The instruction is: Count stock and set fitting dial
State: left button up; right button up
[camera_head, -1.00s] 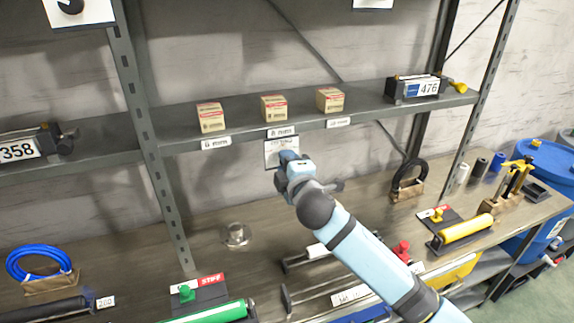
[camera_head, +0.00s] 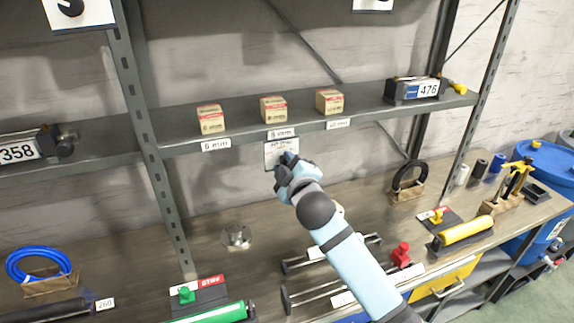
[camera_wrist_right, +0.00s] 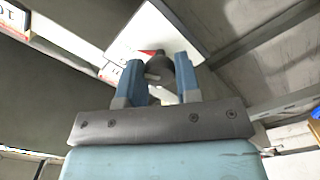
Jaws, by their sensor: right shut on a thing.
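Three small tan boxes stand apart on the upper shelf (camera_head: 360,117): left box (camera_head: 211,119), middle box (camera_head: 273,109) and right box (camera_head: 329,101). A white dial plate (camera_head: 272,152) hangs at the shelf's front edge, below the middle label. My right gripper (camera_head: 287,163) is in front of this plate and hides its lower part. In the right wrist view, my right gripper (camera_wrist_right: 160,85) has its blue fingers shut on a dark dial knob (camera_wrist_right: 186,72). The white plate (camera_wrist_right: 140,38) with a red mark is behind it. My left gripper is not in view.
A bench (camera_head: 205,240) below holds a blue coil (camera_head: 38,265), a green cylinder (camera_head: 210,313), a yellow cylinder (camera_head: 466,230) and a red knob (camera_head: 402,253). A numbered device, 476 (camera_head: 415,89), sits at the shelf's right. A grey post (camera_head: 148,150) stands left of my arm.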

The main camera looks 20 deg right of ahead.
jog(key=o, duration=0.9)
jog(key=shift+o, duration=0.2)
jog(key=s+b, duration=0.2)
jog(key=s, duration=1.2)
jog(key=shift+d, duration=0.25)
jog(key=shift+w, duration=0.1)
